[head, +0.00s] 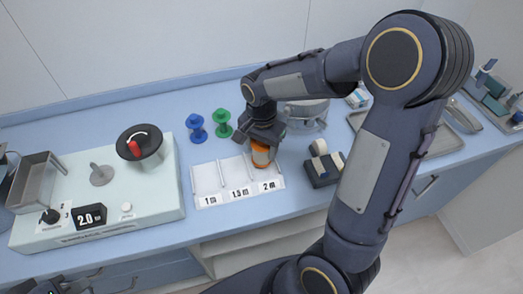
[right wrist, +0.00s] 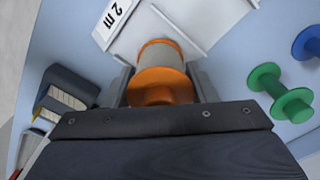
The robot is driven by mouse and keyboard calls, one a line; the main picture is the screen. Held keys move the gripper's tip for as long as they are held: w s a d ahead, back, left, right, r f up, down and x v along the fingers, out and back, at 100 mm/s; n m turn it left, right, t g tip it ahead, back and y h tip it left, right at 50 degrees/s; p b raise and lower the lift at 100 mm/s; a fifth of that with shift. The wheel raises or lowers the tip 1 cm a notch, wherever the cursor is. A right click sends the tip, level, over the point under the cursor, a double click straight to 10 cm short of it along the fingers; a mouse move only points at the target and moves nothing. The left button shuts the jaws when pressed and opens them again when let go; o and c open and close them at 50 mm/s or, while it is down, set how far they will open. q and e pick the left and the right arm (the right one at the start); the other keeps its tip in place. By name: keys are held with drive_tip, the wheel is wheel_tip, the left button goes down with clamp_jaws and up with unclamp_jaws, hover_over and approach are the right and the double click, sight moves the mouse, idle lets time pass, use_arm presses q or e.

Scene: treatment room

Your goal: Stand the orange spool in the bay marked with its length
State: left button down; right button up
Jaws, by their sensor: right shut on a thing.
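The orange spool (head: 262,157), with a pale wound middle, is between the fingers of my right gripper (head: 262,146), which is shut on it. In the right wrist view the spool (right wrist: 162,88) is upright between both fingers. It is at the 2 m bay of the white bay rack (head: 208,174); I cannot tell whether its base touches the floor. The rack's labels read 1 m, 1.5 m and 2 m (head: 267,186). A black display (head: 89,216) reads 2.0. Only part of my left gripper (head: 45,287) shows at the bottom left edge; its jaws are unclear.
A blue spool (head: 197,128) and a green spool (head: 222,122) stand behind the rack. A dark holder (head: 322,172) with white rolls is close on the right. A pale device (head: 150,195) with a black, red-handled reel (head: 140,146) is left of the rack.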

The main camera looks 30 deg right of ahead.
drive_tip(key=shift+f, duration=0.95)
drive_tip(key=shift+f, duration=0.15)
drive_tip(key=o, duration=1)
drive_tip(key=shift+c, duration=0.2)
